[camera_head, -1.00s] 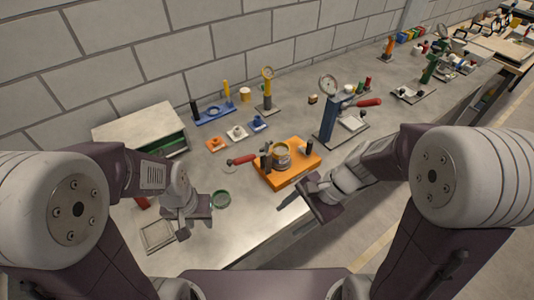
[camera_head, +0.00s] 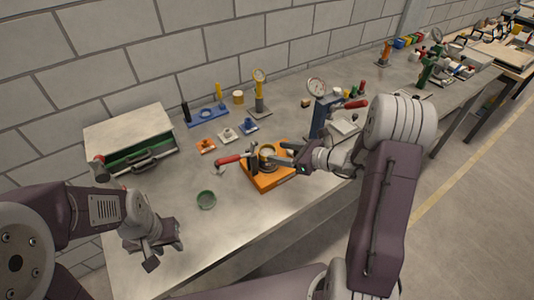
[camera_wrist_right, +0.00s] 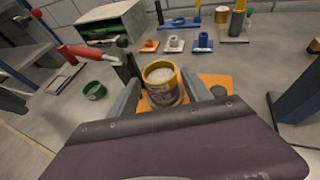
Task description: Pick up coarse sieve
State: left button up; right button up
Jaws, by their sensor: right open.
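A gold-rimmed round cup (camera_head: 267,152) with a pale filling stands on an orange base plate (camera_head: 267,183). A green round dish (camera_head: 206,199) lies on the bench to its left. I cannot tell from looks which is the coarse sieve. My right gripper (camera_head: 281,152) is open at the orange plate. In the right wrist view its fingers (camera_wrist_right: 162,80) lie either side of the gold-rimmed cup (camera_wrist_right: 160,72); contact is unclear. The green dish also shows there (camera_wrist_right: 94,90). My left gripper (camera_head: 164,254) hangs over the bench's front left; its jaw state is unclear.
A red-handled lever (camera_head: 229,160) and dark post stand beside the cup. A blue press with a gauge (camera_head: 319,112) stands to the right. A drawer box (camera_head: 130,135) and small coloured fixtures (camera_head: 207,116) line the back. Bare bench surrounds the green dish.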

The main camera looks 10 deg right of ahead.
aim_at(261, 148)
jog(key=p+x, duration=0.1)
jog(key=x, duration=0.4)
jog(key=shift+a+f, duration=0.2)
jog(key=c, duration=1)
jog(key=shift+r, duration=0.15)
jog(key=shift+r, duration=0.35)
notch_tip(261, 148, up, 3)
jog(key=shift+d, duration=0.1)
jog(key=a+r+v, duration=0.1)
jog(key=r+v, duration=0.1)
jog(key=v, duration=1.1)
jog(key=shift+s+r, duration=0.25)
